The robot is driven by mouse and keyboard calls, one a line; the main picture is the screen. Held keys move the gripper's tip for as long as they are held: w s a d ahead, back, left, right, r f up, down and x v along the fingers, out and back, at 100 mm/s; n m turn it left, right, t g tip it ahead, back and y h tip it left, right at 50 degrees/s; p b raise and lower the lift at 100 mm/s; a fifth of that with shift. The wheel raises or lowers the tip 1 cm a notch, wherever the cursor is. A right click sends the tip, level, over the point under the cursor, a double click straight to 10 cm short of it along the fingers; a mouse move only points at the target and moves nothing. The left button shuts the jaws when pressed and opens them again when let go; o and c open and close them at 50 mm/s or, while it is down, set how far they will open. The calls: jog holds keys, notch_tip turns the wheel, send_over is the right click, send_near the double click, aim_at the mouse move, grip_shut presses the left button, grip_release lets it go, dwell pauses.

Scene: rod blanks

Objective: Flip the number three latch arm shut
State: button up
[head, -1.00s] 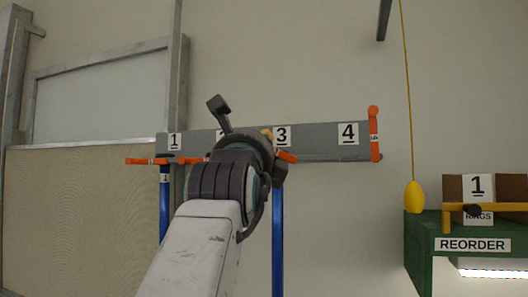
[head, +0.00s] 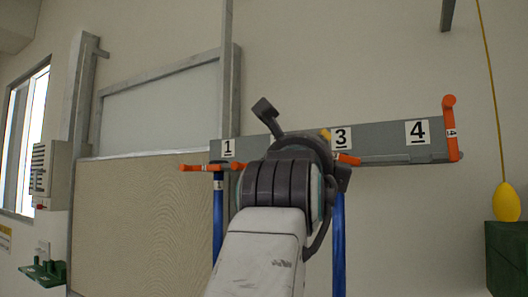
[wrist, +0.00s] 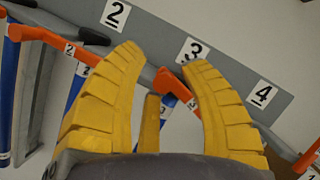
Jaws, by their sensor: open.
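The number three latch arm (wrist: 172,84) is orange and lies below the number 3 plate (wrist: 194,51) on the grey rail. In the wrist view it shows between the yellow fingers of my gripper (wrist: 161,60). The fingers are open and spread to either side of it; I cannot tell whether they touch it. Its lower right part is hidden behind the right finger. In the head view a short piece of this arm (head: 347,159) shows beside my wrist, which hides the rest and most of the fingers.
The number 1 latch arm (head: 200,168) lies level, and the number 4 arm (head: 451,128) stands upright at the right end. A yellow pull (head: 507,202) hangs above a green cabinet (head: 507,258).

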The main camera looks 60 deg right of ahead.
jog(key=v, duration=0.7)
jog(key=shift+a, duration=0.25)
jog(key=shift+f, duration=0.2)
